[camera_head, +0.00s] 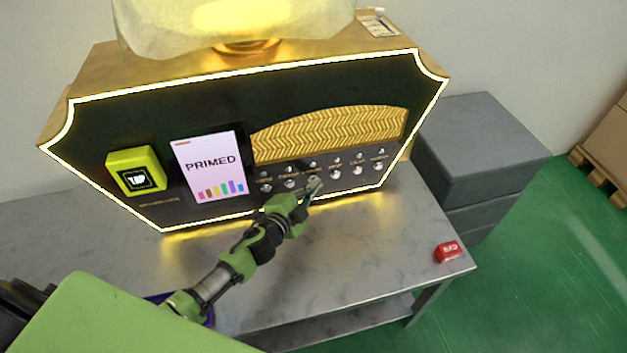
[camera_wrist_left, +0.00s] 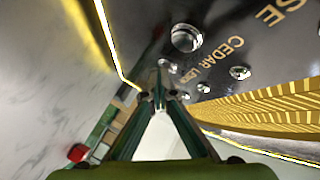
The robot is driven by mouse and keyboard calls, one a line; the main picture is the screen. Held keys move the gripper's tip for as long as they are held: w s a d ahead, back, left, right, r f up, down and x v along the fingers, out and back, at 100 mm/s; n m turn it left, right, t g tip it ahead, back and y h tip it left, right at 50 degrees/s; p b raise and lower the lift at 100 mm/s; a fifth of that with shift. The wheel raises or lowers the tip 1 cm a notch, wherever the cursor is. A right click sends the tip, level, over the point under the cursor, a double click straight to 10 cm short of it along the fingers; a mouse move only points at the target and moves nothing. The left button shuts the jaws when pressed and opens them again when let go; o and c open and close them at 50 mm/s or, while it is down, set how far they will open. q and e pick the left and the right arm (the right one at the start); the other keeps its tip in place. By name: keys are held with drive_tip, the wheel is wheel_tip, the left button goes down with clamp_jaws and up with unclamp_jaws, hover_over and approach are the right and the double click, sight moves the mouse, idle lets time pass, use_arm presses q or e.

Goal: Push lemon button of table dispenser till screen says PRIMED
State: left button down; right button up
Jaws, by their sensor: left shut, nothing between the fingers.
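The table dispenser (camera_head: 220,130) is a black panel with a gold body and glowing edge. Its screen (camera_head: 208,166) reads PRIMED above coloured bars. Two rows of small round silver buttons (camera_head: 335,174) sit under a gold patterned grille. My left gripper (camera_head: 314,184) is shut and empty, its fingertips at the lower part of the button panel. In the left wrist view the closed fingertips (camera_wrist_left: 160,88) are close to small buttons beside a partly hidden label past CEDAR (camera_wrist_left: 221,52). The lemon button is partly hidden there, and I cannot tell whether the tips touch it. My right gripper is not in view.
A yellow-green card reader (camera_head: 136,171) is left of the screen. A red block (camera_head: 447,251) lies at the table's right front. The grey marble table (camera_head: 365,265) is otherwise mostly clear. Grey boxes (camera_head: 482,140) stand right of it, with a wooden pallet beyond.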

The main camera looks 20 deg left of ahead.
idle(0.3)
use_arm(q)
drive_tip(key=shift+s+d, duration=0.5)
drive_tip(key=shift+s, duration=0.2)
drive_tip(key=shift+s+d, duration=0.7)
drive_tip(key=shift+s, duration=0.35)
drive_tip(key=shift+s+d, duration=0.7)
drive_tip(key=shift+s, duration=0.35)
